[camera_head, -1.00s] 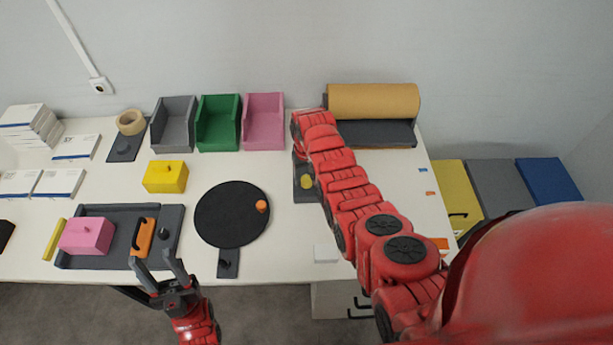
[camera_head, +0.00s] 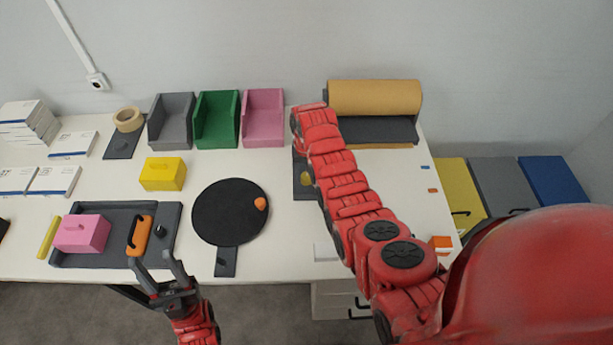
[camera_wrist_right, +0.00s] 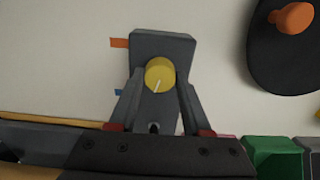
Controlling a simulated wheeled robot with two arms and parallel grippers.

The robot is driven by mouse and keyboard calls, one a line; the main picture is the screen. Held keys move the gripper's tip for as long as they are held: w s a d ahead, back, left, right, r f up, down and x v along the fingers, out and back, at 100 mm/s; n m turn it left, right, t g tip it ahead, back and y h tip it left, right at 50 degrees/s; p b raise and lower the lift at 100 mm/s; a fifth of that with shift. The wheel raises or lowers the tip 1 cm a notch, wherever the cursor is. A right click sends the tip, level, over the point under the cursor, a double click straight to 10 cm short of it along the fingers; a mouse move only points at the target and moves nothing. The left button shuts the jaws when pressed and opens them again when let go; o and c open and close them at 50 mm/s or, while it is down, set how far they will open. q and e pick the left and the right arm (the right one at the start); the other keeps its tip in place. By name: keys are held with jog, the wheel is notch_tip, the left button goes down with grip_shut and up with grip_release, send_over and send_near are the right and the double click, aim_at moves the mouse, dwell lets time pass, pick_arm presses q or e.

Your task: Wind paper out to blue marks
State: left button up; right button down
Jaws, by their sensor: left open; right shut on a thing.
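The brown paper roll (camera_head: 375,97) lies at the back right of the table above a dark grey base. A thin brown paper edge (camera_head: 385,146) shows at the base's front, and in the right wrist view (camera_wrist_right: 60,121). A blue mark (camera_head: 424,167) is on the table right of the base; another blue mark (camera_wrist_right: 120,92) lies beside the crank block. My right gripper (camera_wrist_right: 160,83) is shut on the yellow knob (camera_wrist_right: 160,70) on a dark grey block (camera_wrist_right: 163,40). My arm partly hides that block in the head view. My left gripper (camera_head: 151,260) is open and empty at the table's front edge.
Orange marks (camera_head: 432,190) (camera_wrist_right: 119,43) lie farther from the roll than the blue ones. A black turntable (camera_head: 225,212), grey, green (camera_head: 216,120) and pink bins, and a tray (camera_head: 120,210) with a pink box stand to the left.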

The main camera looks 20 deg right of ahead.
jog(key=m+b, duration=0.1)
jog(key=m, duration=0.1)
jog(key=m+b, duration=0.1)
jog(key=b, duration=0.1)
jog(key=m+b, duration=0.2)
jog(key=shift+f+m, duration=0.25)
jog(key=shift+m, duration=0.05)
jog(key=m+b, duration=0.1)
jog(key=m, duration=0.1)
jog(key=shift+r+m+b, duration=0.1)
jog(key=shift+m+b, duration=0.2)
jog(key=shift+b, duration=0.1)
jog(key=shift+r+m+b, duration=0.1)
jog(key=shift+m+b, duration=0.25)
jog(key=shift+m, duration=0.55)
jog(key=m, duration=0.5)
jog(key=shift+r, duration=0.1)
jog(key=m, duration=0.6)
jog(key=shift+c, duration=1.8)
grip_release()
